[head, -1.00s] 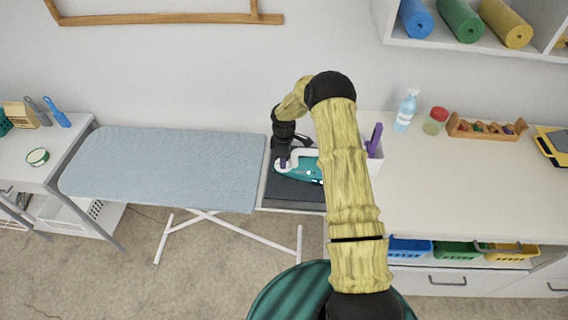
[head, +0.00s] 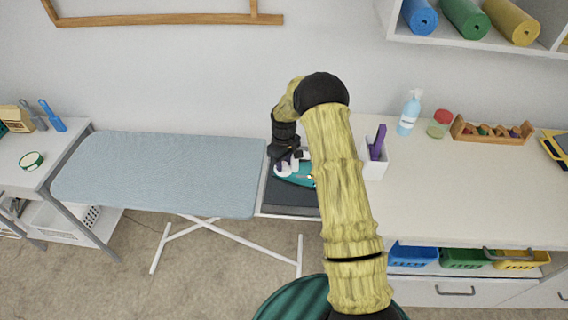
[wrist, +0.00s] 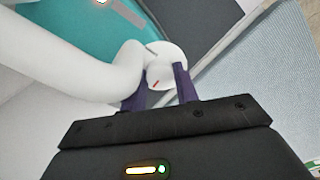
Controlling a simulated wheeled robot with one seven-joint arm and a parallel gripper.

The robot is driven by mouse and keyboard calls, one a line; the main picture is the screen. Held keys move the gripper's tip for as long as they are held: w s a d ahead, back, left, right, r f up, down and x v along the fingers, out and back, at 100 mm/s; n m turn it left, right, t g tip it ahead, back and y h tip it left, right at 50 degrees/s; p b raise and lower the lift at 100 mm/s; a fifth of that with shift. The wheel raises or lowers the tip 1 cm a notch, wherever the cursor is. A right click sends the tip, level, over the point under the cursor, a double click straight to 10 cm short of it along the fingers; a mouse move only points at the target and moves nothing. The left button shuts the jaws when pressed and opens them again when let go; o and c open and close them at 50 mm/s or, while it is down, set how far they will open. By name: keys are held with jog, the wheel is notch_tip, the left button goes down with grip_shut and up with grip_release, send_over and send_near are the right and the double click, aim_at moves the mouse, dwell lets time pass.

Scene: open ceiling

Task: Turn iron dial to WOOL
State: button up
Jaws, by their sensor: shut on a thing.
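The iron (head: 297,178) has a teal body and a white handle and rests on the dark pad at the right end of the ironing board. In the wrist view its white handle (wrist: 70,62) runs along the left, over the teal body (wrist: 85,25). The dial's lettering cannot be read. In the head view my arm and wrist hide part of the iron, and my gripper (head: 287,160) shows small beside it.
The blue ironing board (head: 160,172) stretches to the left. A white holder (head: 374,162) with a purple item stands close on the right. A spray bottle (head: 409,113), a red-lidded jar (head: 439,124) and a wooden rack (head: 492,130) stand along the back counter.

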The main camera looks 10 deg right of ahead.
aim_at(284, 164)
dwell(0.3)
jog(key=o, duration=1)
jog(key=shift+r, duration=0.1)
notch_tip(284, 164, up, 17)
jog(key=b, duration=0.3)
jog(key=shift+r, duration=0.15)
